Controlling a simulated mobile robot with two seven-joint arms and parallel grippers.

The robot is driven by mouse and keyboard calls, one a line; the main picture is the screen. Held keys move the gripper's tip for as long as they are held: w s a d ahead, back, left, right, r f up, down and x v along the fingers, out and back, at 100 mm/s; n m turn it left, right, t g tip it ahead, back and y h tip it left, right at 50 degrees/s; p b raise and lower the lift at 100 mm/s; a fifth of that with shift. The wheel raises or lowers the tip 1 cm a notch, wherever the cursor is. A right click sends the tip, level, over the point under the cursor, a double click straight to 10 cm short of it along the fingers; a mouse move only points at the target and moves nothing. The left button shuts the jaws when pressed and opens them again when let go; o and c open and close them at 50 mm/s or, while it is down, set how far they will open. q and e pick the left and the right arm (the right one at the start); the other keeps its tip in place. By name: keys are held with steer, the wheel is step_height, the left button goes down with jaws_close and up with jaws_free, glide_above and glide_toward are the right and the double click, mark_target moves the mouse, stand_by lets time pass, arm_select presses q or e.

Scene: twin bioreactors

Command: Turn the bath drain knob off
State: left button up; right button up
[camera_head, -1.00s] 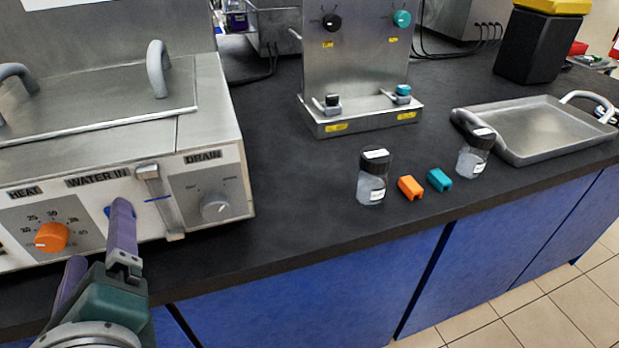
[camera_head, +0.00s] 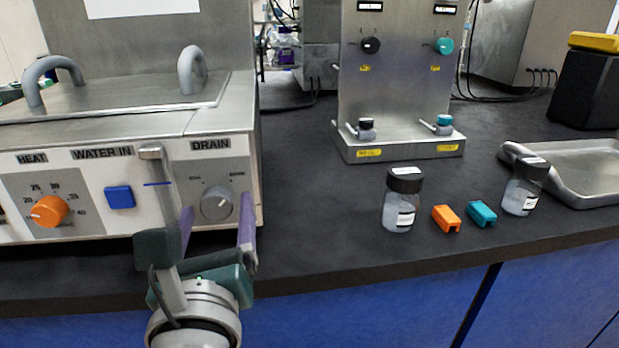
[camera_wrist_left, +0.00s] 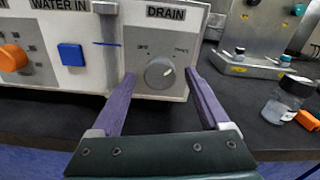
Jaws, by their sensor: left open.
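The drain knob (camera_head: 216,203) is a grey round dial under the DRAIN label on the front panel of the steel bath (camera_head: 120,160). Its pale pointer mark is turned to the upper right, toward the right-hand label. It also shows in the left wrist view (camera_wrist_left: 159,73). My left gripper (camera_head: 217,212) is open, with its purple fingers either side of the knob in the picture. In the left wrist view the gripper (camera_wrist_left: 160,78) has its fingertips left and right of the knob, with gaps and no visible contact. My right gripper is not in view.
Left of the knob are a sight tube (camera_head: 158,185), a blue WATER IN button (camera_head: 119,197) and an orange HEAT knob (camera_head: 48,211). To the right stand a steel valve stand (camera_head: 400,90), glass bottles (camera_head: 401,200), and orange (camera_head: 446,218) and teal clips (camera_head: 482,213).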

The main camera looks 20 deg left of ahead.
arm_select(q)
steer(key=shift+w+a, duration=0.25)
steer(key=shift+w, duration=0.15)
steer(key=shift+c, duration=0.3)
jaws_close()
